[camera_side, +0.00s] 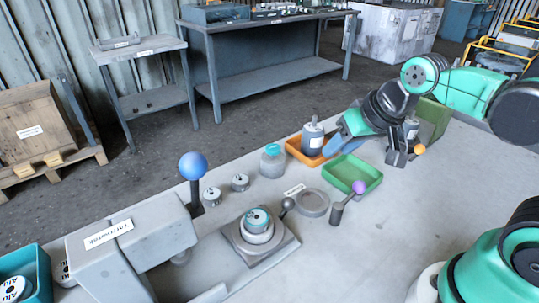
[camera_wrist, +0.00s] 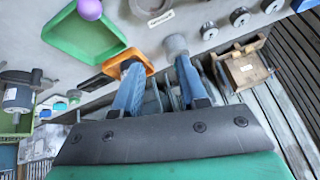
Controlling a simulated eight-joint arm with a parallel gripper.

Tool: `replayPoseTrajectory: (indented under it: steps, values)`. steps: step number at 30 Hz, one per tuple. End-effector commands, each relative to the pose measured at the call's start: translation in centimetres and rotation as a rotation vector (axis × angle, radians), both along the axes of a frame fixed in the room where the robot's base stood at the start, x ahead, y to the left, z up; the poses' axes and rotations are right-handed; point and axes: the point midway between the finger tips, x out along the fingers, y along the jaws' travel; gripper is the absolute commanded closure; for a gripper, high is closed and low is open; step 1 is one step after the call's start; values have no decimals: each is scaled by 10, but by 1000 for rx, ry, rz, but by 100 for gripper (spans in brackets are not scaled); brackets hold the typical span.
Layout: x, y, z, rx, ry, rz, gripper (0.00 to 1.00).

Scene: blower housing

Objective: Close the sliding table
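What looks like the sliding table is a square grey plate (camera_side: 283,241) in the side view, right of the grey press (camera_side: 152,236). A round part with a teal top (camera_side: 257,219) sits on it. A short lever with a dark ball (camera_side: 288,203) stands at its far right corner. I cannot tell how far the plate is slid. My gripper (camera_side: 343,133) is well away, up and to the right, near the orange tray. Its two blue fingers are apart with nothing held between them in the wrist view (camera_wrist: 158,72). The plate does not show in the wrist view.
A blue-ball lever (camera_side: 193,168) stands by the press. A purple-knob lever (camera_side: 358,187) stands nearby.

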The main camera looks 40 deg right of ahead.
Motion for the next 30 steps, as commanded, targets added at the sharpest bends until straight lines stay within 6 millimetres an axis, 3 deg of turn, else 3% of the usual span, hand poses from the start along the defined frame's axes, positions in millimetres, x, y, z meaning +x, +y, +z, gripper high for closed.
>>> replayPoseTrajectory:
  steps: [1,3,9,13,20,30]
  values:
    - [3,-4,2,86,55,-130,80]
    - [6,-7,4,226,153,-356,99]
    - [14,-17,9,533,433,-988,100]
    - [17,-21,11,624,554,-1257,100]
    - [19,-21,5,656,613,-1386,100]
    - [22,-5,-46,655,611,-1381,100]
